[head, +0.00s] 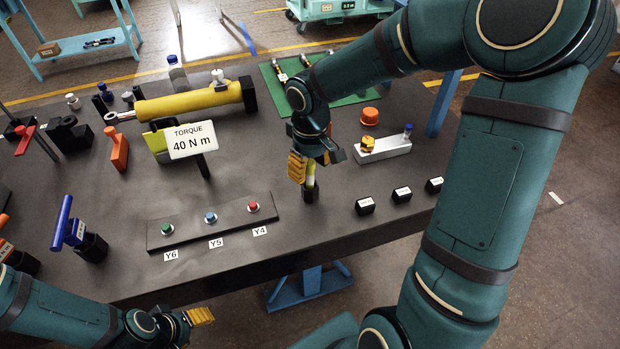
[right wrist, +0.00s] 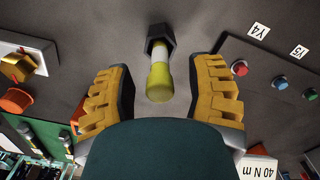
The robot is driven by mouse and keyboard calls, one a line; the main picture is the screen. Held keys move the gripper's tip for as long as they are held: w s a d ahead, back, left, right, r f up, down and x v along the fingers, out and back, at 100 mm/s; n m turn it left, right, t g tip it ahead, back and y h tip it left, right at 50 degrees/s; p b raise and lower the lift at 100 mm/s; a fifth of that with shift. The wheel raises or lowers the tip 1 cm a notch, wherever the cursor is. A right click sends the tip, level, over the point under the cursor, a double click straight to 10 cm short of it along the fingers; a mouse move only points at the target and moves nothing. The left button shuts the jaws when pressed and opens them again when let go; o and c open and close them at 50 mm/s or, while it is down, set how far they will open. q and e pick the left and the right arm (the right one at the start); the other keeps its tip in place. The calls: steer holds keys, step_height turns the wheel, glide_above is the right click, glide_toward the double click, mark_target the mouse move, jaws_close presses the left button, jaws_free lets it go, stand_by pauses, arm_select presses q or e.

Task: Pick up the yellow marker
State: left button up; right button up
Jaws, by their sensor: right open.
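The yellow marker (right wrist: 159,82) stands in a small dark hex-shaped holder (right wrist: 160,40) on the bench, with a pale band between its yellow end and the holder. In the right wrist view it lies between the two yellow-padded fingers of my right gripper (right wrist: 161,98), with a gap on each side. In the head view, my right gripper (head: 313,170) is at the marker (head: 311,174) from above and partly hides it. The right fingers are open and hold nothing. My left gripper (head: 200,316) is low at the left, off the bench's front edge; its opening is unclear.
A button strip (head: 190,232) with green, blue and red buttons lies left of the marker. Several black labelled blocks (head: 402,194) and a metal manifold (head: 385,150) are to the right. A torque sign (head: 190,142) and yellow cylinder (head: 190,103) stand behind left.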

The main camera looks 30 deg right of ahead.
mark_target(310, 175)
step_height(310, 175, down, 3)
steer(key=shift+w+f+b, duration=0.1)
steer(key=shift+f+b, duration=0.05)
steer(key=shift+b, duration=0.2)
jaws_close()
step_height(310, 175, up, 10)
steer(key=p, duration=0.2)
steer(key=shift+p, duration=0.4)
stand_by(0.4)
